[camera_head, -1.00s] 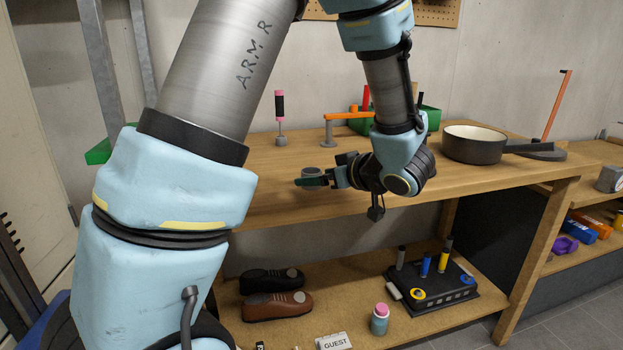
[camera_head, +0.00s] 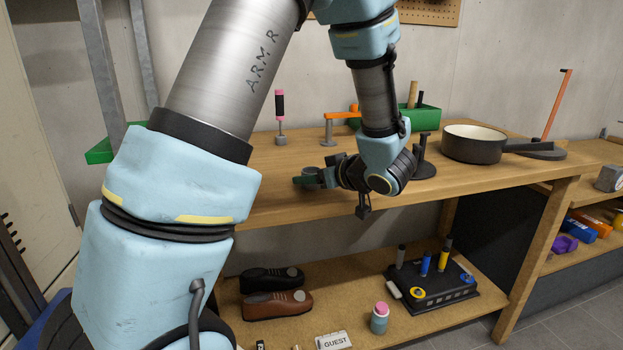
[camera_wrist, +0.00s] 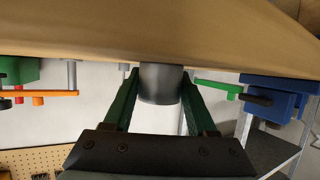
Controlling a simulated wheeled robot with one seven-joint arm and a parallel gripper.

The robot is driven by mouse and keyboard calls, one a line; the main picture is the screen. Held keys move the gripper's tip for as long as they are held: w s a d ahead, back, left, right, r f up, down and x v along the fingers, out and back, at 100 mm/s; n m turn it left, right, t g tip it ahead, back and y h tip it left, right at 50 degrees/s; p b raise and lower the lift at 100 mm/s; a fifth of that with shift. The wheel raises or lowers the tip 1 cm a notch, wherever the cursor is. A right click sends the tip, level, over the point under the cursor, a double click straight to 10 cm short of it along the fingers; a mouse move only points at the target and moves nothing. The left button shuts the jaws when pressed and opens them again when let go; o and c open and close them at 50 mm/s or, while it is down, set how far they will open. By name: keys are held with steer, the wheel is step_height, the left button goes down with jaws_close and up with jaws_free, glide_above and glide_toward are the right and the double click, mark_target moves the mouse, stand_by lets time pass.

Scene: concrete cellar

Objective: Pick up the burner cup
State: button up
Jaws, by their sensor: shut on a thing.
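The burner cup (camera_wrist: 160,84) is a dark grey round cup. In the wrist view, which is upside down, it sits between the two green fingers of my gripper (camera_wrist: 160,76), with its base against or very close to the wooden bench top (camera_wrist: 160,30). My gripper is shut on it from the sides. In the head view my gripper (camera_head: 309,179) is low over the front of the bench, left of the black wrist. The cup is mostly hidden there behind the fingers, so any gap under it cannot be judged.
A pan (camera_head: 472,147) stands to the right on the bench. A pink-and-black handled tool (camera_head: 280,115), an orange-armed stand (camera_head: 328,130) and a green bin (camera_head: 425,118) are behind. Shoes (camera_head: 277,304) and a black rack (camera_head: 437,287) are on the lower shelf.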

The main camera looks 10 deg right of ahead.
jaws_close()
steer(key=shift+r, duration=0.1)
